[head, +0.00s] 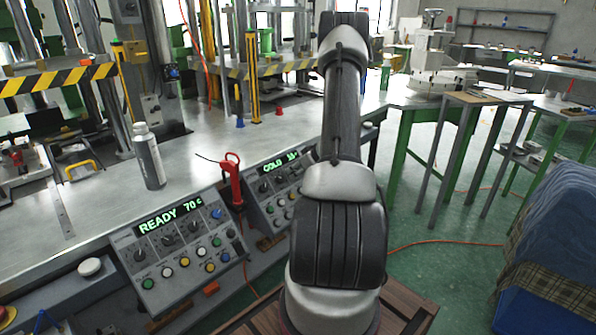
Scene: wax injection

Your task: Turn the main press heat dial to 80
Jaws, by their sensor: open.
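The near control panel (180,262) shows "READY 70 c" in green on its display (170,218). Below the display are black dials (167,240) and rows of coloured buttons. I cannot read the dial labels or pointer positions. A second panel (283,190) to its right shows "COLD" and a number I cannot read clearly, also with dials and buttons. My arm rises in front of the right panel's right side and hides part of it. My gripper is not in view.
A red-handled tool (232,180) stands between the panels. A grey bottle (148,157) stands on the metal bench (200,150) behind them. Presses with striped bars (58,77) stand further back. A blue-covered bulk (556,225) is at right; green floor lies open between.

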